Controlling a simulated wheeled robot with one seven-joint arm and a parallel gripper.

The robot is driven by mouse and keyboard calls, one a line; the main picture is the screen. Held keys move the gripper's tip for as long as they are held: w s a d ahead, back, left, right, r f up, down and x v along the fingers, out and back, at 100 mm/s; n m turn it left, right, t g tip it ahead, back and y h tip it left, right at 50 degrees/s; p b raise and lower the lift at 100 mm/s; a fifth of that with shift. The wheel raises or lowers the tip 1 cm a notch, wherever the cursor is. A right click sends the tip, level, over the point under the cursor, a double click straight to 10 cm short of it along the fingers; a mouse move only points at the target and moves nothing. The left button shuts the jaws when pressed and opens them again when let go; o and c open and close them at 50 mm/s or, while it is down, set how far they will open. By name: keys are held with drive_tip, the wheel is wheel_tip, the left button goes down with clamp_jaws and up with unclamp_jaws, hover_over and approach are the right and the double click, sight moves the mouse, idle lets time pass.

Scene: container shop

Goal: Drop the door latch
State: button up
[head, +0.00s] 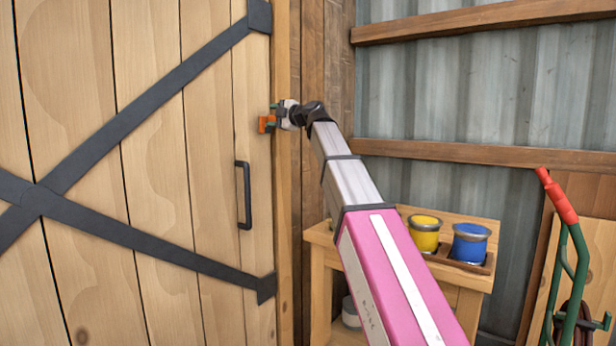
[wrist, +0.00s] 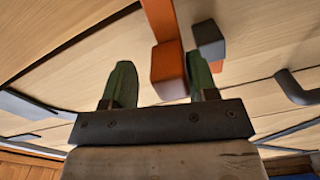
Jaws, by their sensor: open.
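The wooden door (head: 150,140) fills the left of the head view, with dark crossed straps and a dark pull handle (head: 243,195). The orange latch (head: 267,124) is small at the door's right edge, partly hidden by my gripper (head: 278,115). In the wrist view the orange latch (wrist: 167,65) is a bar ending in a thick block. My gripper (wrist: 159,62) is open, its two green fingers apart with the block between them. A gap shows on the left; contact on the right cannot be told. A dark grey peg (wrist: 208,40) is beside the latch, near the right finger.
The handle (wrist: 297,88) shows at the right of the wrist view. Right of the door is a wooden table (head: 460,220) with a yellow paint can (head: 424,235) and a blue paint can (head: 470,243). A green hand truck (head: 568,265) with a red grip stands at the far right.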

sight(278, 98)
drive_tip(key=m, duration=0.1)
drive_tip(key=r+m, duration=0.1)
drive_tip(key=w+r, duration=0.1)
drive_tip(key=shift+d+r+m, duration=0.25)
drive_tip(key=shift+d+m, duration=0.05)
drive_tip(key=shift+m, duration=0.1)
drive_tip(key=w+d+r+m, duration=0.1)
drive_tip(key=m, duration=0.1)
drive_tip(key=w+d+r+m, duration=0.1)
drive_tip(key=m, duration=0.1)
drive_tip(key=w+r+m, duration=0.1)
drive_tip(key=r+m, duration=0.1)
drive_tip(key=m, duration=0.1)
drive_tip(key=shift+w+d, duration=0.3)
drive_tip(key=shift+d, duration=0.1)
drive_tip(key=shift+w+d+r+m, duration=0.15)
drive_tip(key=shift+w+d+m, duration=0.1)
drive_tip(key=shift+m, duration=0.25)
drive_tip(key=shift+d+m, duration=0.25)
drive_tip(key=shift+m, duration=0.05)
drive_tip(key=v, duration=1.1)
drive_tip(key=w+d+f+m+g+h, duration=0.1)
drive_tip(key=f+m+h, duration=0.2)
drive_tip(key=f, duration=1.5)
drive_tip(key=d+f+m+g+h, duration=0.1)
drive_tip(key=d+f+m+h, duration=0.1)
drive_tip(key=f, duration=1.5)
drive_tip(key=shift+w+f+m+g+h, duration=0.3)
drive_tip(key=shift+w+f+m+h, duration=0.1)
drive_tip(key=shift+m, duration=0.2)
